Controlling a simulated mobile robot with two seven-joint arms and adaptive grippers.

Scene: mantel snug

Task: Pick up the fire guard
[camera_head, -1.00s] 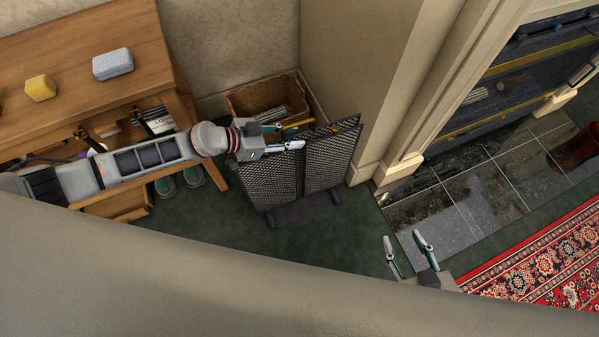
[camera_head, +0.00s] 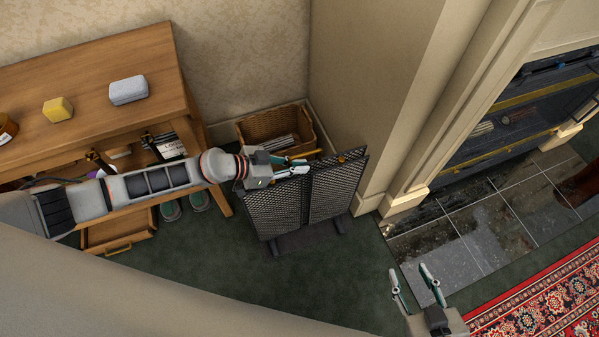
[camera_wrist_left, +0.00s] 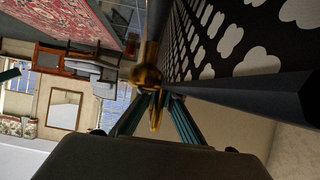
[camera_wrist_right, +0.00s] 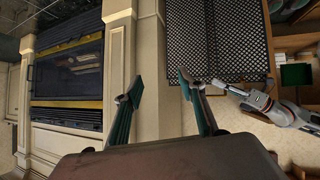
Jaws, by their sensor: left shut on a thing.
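The fire guard (camera_head: 275,212) is a dark mesh screen of two panels with short feet. It stands upright in front of the wicker basket, and I cannot tell whether its feet touch the floor. My left gripper (camera_head: 298,167) is at its top edge. In the left wrist view the fingers (camera_wrist_left: 157,103) are shut on a brass handle (camera_wrist_left: 147,74) beside the mesh (camera_wrist_left: 205,45). My right gripper (camera_head: 409,270) is open and empty, in front of the guard and to its right. In the right wrist view the guard (camera_wrist_right: 222,38) shows behind my open right fingers (camera_wrist_right: 160,82).
The wicker basket (camera_head: 252,130) stands behind the guard against the wall. A wooden desk (camera_head: 90,65) is at left with an open drawer (camera_head: 120,236). The fireplace pillar (camera_head: 405,195) is close on the right, then the tiled hearth (camera_head: 485,235) and red rug (camera_head: 540,305). Green carpet (camera_head: 330,275) lies clear in front.

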